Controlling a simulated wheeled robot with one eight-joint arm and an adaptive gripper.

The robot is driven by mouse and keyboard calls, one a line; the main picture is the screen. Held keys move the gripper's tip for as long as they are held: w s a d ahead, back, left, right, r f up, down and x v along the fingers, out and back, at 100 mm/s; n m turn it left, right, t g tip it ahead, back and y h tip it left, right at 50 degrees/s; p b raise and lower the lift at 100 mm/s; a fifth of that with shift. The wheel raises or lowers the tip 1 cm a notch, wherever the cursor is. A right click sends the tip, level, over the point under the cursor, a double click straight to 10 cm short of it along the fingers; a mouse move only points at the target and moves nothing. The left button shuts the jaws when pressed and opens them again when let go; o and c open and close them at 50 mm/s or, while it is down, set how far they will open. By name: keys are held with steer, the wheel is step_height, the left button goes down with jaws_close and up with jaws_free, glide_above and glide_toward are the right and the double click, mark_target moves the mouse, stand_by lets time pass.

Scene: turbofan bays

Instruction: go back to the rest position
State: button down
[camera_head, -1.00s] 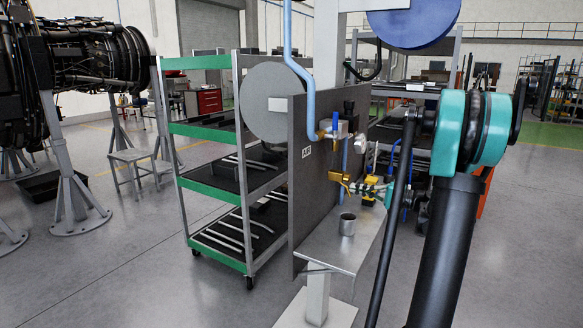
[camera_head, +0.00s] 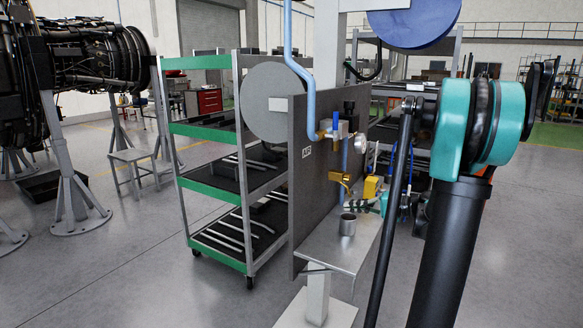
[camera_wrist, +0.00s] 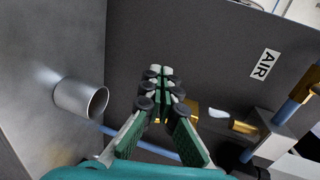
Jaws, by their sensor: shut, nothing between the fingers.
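My gripper (camera_head: 360,205) is shut and empty, held above the metal shelf in front of the dark panel in the head view. In the wrist view its green-and-white fingers (camera_wrist: 160,78) meet at their tips, with nothing between them. The grey metal cup (camera_head: 348,224) stands on the shelf just below and left of the gripper. It also shows at the left in the wrist view (camera_wrist: 82,98), apart from the fingers. My arm's teal and black joints cover the right side of the head view.
The dark panel (camera_head: 305,185) carries a blue hose (camera_head: 310,75), a pressure gauge (camera_head: 360,143) and a brass valve (camera_head: 340,178) close to my gripper. The shelf (camera_head: 335,248) is under it. A trolley (camera_head: 208,190) stands left. The floor in front is open.

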steer(key=s+a+f+n+g+h, duration=0.1)
steer(key=s+a+f+g+h, duration=0.15)
steer(key=s+a+f, duration=0.3)
steer(key=s+d+f+n+h, duration=0.2)
steer(key=s+f+h, duration=0.3)
steer(key=s, duration=0.5)
steer(key=s+d+f+n+h, duration=0.2)
steer(key=s+f+h, duration=0.3)
steer(key=s+f, duration=0.2)
steer(key=s, duration=0.2)
steer(key=shift+s+d+n+g+h, duration=0.35)
steer(key=shift+n, duration=0.05)
